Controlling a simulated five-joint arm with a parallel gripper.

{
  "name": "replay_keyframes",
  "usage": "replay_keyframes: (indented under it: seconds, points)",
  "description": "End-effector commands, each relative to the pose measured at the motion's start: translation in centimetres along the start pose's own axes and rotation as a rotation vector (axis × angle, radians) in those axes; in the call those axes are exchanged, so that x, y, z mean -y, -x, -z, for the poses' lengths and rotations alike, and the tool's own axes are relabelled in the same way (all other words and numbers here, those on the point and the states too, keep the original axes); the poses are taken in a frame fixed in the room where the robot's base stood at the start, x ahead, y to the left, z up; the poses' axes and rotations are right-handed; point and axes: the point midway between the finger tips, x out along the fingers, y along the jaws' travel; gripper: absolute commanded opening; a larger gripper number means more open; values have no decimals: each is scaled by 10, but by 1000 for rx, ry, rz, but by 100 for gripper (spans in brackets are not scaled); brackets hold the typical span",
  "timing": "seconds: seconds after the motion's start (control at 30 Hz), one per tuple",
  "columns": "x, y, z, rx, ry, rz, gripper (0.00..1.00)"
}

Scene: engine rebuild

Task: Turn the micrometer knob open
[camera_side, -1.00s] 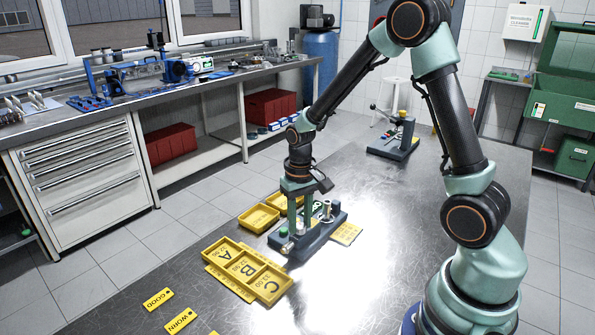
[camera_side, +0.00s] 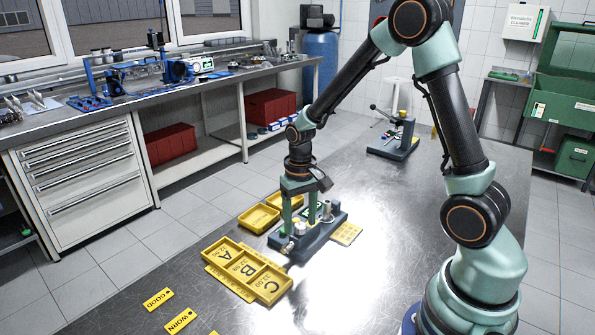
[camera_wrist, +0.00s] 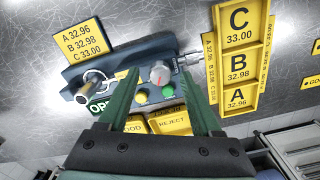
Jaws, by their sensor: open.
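The grey round knob (camera_wrist: 160,75) with a red mark shows in the wrist view on the dark blue measuring fixture (camera_wrist: 88,72). My gripper (camera_wrist: 162,66) has two green fingers, open, one on each side of the knob with gaps between. In the side view my gripper (camera_side: 299,222) points straight down over the fixture (camera_side: 322,233). A metal cylinder (camera_wrist: 95,86) stands at the fixture's other end. A green sign (camera_wrist: 98,106), partly hidden by a finger, reads "OP".
A yellow A, B, C tray (camera_side: 236,268) lies beside the fixture. Yellow bins (camera_side: 258,218) stand behind it, marked GOOD and REJECT in the wrist view. A yellow size card (camera_wrist: 84,36) lies on the other side.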

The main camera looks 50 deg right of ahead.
Motion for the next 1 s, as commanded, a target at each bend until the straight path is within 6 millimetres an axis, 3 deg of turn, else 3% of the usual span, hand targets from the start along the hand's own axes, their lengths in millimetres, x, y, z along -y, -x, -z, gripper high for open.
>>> replay_keyframes:
  seconds: [0.4, 0.6, 1.0]
  points:
    - [0, 77, 1, -8, 0, 2, 66]
    - [0, 106, 1, -5, -1, 1, 66]
    - [0, 118, 0, -1, -1, 0, 66]
